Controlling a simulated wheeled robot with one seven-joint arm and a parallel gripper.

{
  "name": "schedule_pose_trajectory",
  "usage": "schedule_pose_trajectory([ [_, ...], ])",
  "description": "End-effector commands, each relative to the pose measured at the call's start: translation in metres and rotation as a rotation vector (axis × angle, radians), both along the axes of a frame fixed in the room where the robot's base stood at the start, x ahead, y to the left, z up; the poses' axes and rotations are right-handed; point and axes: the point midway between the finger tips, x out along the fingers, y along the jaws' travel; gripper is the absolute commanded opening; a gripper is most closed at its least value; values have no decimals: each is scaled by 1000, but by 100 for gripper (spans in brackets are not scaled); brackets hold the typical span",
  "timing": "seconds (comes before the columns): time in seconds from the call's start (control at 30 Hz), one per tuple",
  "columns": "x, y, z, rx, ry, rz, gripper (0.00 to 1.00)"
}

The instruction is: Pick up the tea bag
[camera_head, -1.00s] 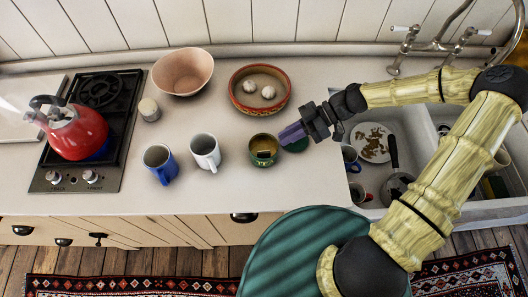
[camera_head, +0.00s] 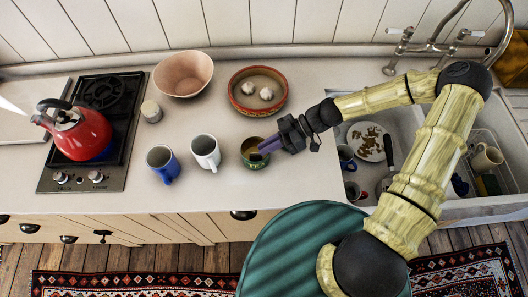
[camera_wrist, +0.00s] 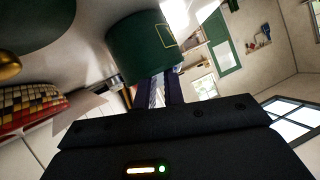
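A small green tin (camera_head: 250,161) stands on the counter, its open top showing tan contents that may be the tea bag; I cannot make out a separate bag. My gripper (camera_head: 266,148) reaches in from the right, with its purple fingers tilted down at the tin's right rim and over part of its mouth. In the wrist view the tin's green wall (camera_wrist: 140,50) with a gold outline is right beyond the fingertips (camera_wrist: 155,93). A pale gap shows between the fingers, so they look apart. The tin's inside is hidden in the wrist view.
A blue mug (camera_head: 161,163) and a white mug (camera_head: 206,150) stand left of the tin. A red patterned bowl (camera_head: 246,106) with two garlic-like bulbs is behind it. A pink bowl (camera_head: 183,73), a hob with a red kettle (camera_head: 83,135), and a sink with dishes (camera_head: 370,155) lie farther out.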

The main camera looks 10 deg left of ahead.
Motion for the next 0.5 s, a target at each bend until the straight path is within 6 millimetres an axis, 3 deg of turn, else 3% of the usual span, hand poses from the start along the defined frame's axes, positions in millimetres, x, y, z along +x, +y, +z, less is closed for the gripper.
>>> schedule_pose_trajectory([
  [0.03,-5,-2,-13,-16,7,2,16],
  [0.47,-6,-1,-16,-16,8,7,16],
  [0.5,-7,-1,-16,-16,9,8,3],
])
